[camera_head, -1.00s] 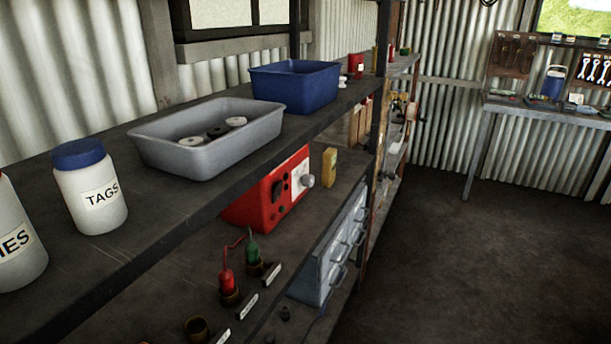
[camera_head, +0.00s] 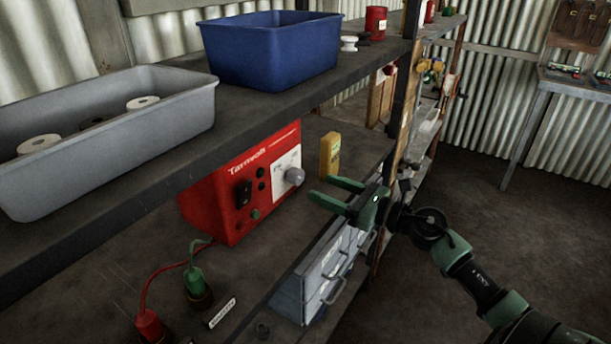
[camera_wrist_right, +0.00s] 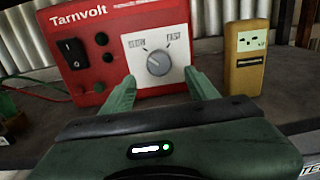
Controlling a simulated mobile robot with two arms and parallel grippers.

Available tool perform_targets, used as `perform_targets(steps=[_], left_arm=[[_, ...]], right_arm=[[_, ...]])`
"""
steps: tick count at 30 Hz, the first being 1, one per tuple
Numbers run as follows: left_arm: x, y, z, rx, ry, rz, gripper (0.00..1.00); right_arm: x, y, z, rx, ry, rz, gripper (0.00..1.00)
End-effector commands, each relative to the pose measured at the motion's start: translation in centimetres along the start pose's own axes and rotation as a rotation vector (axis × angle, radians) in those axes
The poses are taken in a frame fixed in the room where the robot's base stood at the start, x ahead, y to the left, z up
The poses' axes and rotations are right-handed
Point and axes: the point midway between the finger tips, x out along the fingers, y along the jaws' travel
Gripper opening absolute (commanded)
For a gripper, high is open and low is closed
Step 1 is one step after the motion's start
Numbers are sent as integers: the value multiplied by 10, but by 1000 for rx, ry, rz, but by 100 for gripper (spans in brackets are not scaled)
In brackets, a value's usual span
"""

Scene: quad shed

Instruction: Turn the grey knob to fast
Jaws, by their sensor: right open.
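The grey knob (camera_head: 294,176) is on the white panel of the red Tarnvolt box (camera_head: 230,196), on the lower shelf. In the right wrist view the knob (camera_wrist_right: 159,62) sits between the words SLOW on the left and FAST on the right. Its pointer seems to lean toward the upper left, on the SLOW side. My right gripper (camera_head: 323,190) is open and empty, in front of the box and just right of the knob. In the wrist view its green fingertips (camera_wrist_right: 160,78) frame the knob from either side, apart from it. My left gripper is not in view.
A yellow box (camera_head: 330,154) stands just right of the red box. Red and green cabled plugs (camera_head: 194,281) stand at the front left. The upper shelf, with a grey tray (camera_head: 150,130) and blue bin (camera_head: 270,60), overhangs the box. Grey drawers (camera_head: 325,275) sit below.

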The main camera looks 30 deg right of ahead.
Motion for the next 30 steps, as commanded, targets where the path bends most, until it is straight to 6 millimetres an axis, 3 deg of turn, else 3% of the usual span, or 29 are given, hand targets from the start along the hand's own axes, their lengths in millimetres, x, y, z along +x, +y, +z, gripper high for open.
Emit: perform_targets(steps=[6, 12, 23, 27, 29, 30], left_arm=[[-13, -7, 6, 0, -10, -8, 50], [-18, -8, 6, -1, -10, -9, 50], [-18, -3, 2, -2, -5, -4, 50], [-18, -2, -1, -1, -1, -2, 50], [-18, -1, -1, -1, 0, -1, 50], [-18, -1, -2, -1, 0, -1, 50]], right_arm=[[37, -1, 4, 3, -3, -2, 59], [59, -2, 2, 5, -2, -4, 59], [65, -1, 0, 6, -1, -3, 59], [65, -1, 0, 6, -1, -3, 20], [65, -1, 0, 6, -1, -3, 3], [64, -1, 0, 6, -1, -3, 0]])
